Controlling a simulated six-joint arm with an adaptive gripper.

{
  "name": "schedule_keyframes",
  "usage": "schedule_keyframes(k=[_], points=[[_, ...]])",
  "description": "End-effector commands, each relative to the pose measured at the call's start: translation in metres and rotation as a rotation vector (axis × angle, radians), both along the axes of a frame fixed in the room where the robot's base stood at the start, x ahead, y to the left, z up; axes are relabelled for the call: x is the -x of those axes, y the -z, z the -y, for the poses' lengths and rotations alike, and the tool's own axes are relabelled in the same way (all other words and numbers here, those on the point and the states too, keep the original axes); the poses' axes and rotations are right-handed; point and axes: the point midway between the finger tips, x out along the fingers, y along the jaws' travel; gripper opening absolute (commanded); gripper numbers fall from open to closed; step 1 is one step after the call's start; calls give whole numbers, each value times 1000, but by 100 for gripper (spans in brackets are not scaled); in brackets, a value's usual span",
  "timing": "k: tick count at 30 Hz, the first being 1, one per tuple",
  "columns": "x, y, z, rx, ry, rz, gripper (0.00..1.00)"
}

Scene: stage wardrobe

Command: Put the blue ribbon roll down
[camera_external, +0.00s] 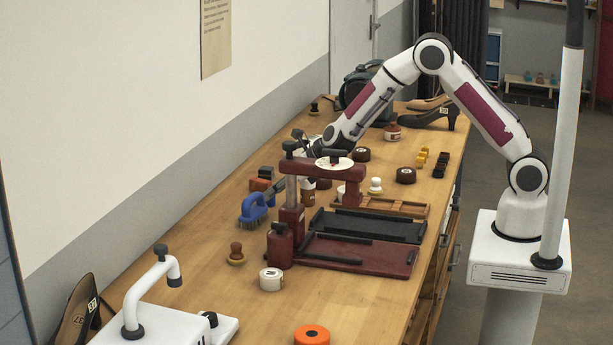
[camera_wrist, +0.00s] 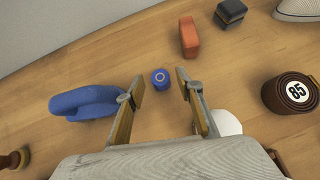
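The blue ribbon roll (camera_wrist: 160,78) is a small blue cylinder with a pale ring on its top. In the wrist view it stands upright on the wooden table, in the gap between my fingertips. My gripper (camera_wrist: 159,84) is open, with a finger on each side of the roll and clear space between. In the external view my gripper (camera_external: 272,190) is low over the table behind the dark red press, and I cannot make out the roll there.
A blue brush (camera_wrist: 88,102) lies close to my left finger. An orange block (camera_wrist: 188,37) and a black block (camera_wrist: 230,13) are beyond the roll. A brown roll marked 85 (camera_wrist: 291,92) is at right. The dark red press (camera_external: 328,172) stands close in front of my gripper.

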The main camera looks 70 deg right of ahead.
Motion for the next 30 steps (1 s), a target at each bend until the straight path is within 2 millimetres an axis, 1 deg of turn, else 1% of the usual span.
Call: schedule_keyframes(k=[3,18,24,30], points=[[9,-10,-2,0,-1,2,36],[45,-44,-10,-1,-1,2,36],[56,-55,-12,-1,0,1,36],[62,-60,-13,0,-1,1,36]])
